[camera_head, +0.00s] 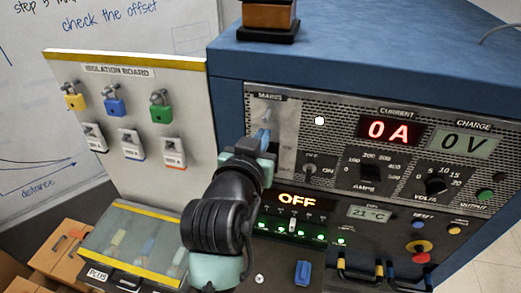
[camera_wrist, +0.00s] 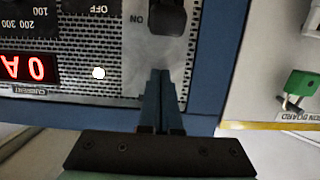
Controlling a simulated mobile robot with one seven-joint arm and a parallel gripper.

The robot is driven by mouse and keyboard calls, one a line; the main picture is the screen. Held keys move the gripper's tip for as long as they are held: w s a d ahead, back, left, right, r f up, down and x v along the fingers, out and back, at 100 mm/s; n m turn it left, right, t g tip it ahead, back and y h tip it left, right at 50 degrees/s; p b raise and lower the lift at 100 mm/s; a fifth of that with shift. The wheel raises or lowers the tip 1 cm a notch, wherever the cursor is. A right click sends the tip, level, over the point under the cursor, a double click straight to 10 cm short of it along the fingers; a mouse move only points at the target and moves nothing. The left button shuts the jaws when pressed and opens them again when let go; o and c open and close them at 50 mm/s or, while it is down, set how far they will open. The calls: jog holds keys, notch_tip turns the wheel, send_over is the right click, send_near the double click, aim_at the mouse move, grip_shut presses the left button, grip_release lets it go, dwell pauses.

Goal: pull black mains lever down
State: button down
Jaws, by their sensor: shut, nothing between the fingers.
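The mains lever (camera_wrist: 167,16) shows in the wrist view as a black handle at the top edge, beside an upside-down ON mark. Its top end is cut off by the frame. The head view shows the gripper (camera_head: 264,136) in front of the plate.
A small toggle switch (camera_head: 309,170) and the current display (camera_head: 389,132), reading 0A, are right of the plate. A status display (camera_head: 297,200) reads OFF. The isolation board (camera_head: 135,90) with padlocks stands left. A clear-lidded box (camera_head: 135,240) is at lower left.

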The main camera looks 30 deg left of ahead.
jog(key=shift+s+d+f+p, duration=0.15)
jog(key=shift+f+p, duration=0.1)
jog(key=shift+f, duration=0.4)
jog(key=shift+s+a+f+p, duration=0.1)
jog(key=shift+s+f+p, duration=0.1)
jog(key=shift+f, duration=0.4)
jog(key=shift+s+d+f, duration=0.2)
jog(key=shift+s+f, duration=0.1)
jog(key=shift+f, duration=0.25)
jog(key=shift+f, duration=0.15)
jog(key=shift+s+f+t+b, duration=0.2)
jog(key=shift+t+b, duration=0.1)
jog(key=shift+b, duration=0.55)
jog(key=shift+d+b, duration=0.1)
jog(key=shift+b, duration=0.25)
notch_tip(320, 180, down, 12)
jog(key=s+t+y+b, duration=0.1)
jog(key=t+y+b, duration=0.3)
jog(key=b, duration=4.4)
jog(key=t, duration=0.7)
jog(key=shift+s+d, duration=0.3)
jog(key=shift+w+a+f+b, duration=0.15)
jog(key=shift+w+b, duration=0.1)
jog(key=shift+b, duration=0.9)
